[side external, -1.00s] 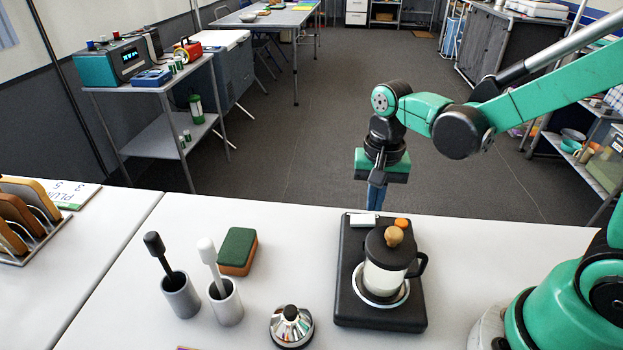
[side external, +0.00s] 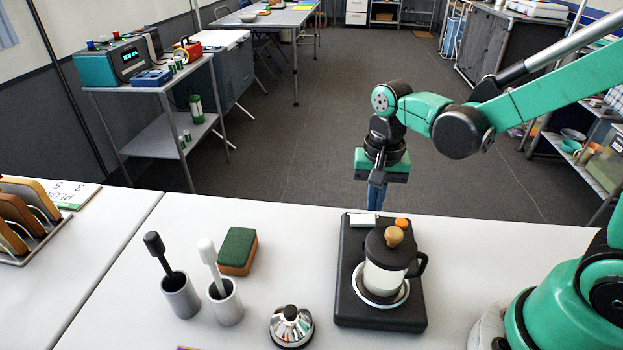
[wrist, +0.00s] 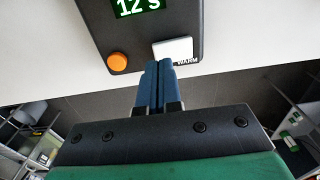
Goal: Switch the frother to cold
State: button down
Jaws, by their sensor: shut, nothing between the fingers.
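The frother is a black base (side external: 350,312) on the white table, with a white jug (side external: 384,278) on its round plate. The jug has a dark lid with a tan knob and a dark handle. A white rocker switch (side external: 363,220) and an orange button (side external: 402,222) sit at the base's far edge. In the wrist view the switch (wrist: 172,49) has the word WARM by its lower right edge, and a green display reads "12 s". My gripper (wrist: 158,64) is shut and empty, its blue fingertips at or just short of the switch's lower left edge; contact is unclear.
Left of the frother stand a metal dome-shaped object (side external: 291,326), a green and orange sponge (side external: 238,250) and two grey cups with a black and a white handled tool. A rack of tan-edged slabs (side external: 30,215) is at far left. The table between is clear.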

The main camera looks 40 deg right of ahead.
aim_at(372, 219)
jog(key=shift+f, duration=1.15)
dwell(0.4)
jog(key=shift+r, duration=1.05)
notch_tip(372, 219, up, 10)
dwell(3.5)
dwell(0.3)
jog(key=n+t, duration=0.2)
jog(key=n, duration=0.1)
jog(key=s+f+n+t, duration=0.1)
jog(key=n+t, duration=0.1)
jog(key=n, duration=0.1)
jog(key=s+f+n+t, duration=0.1)
jog(key=n+t, duration=0.2)
jog(key=shift+s+a+f, duration=0.15)
jog(key=shift+s+a, duration=0.05)
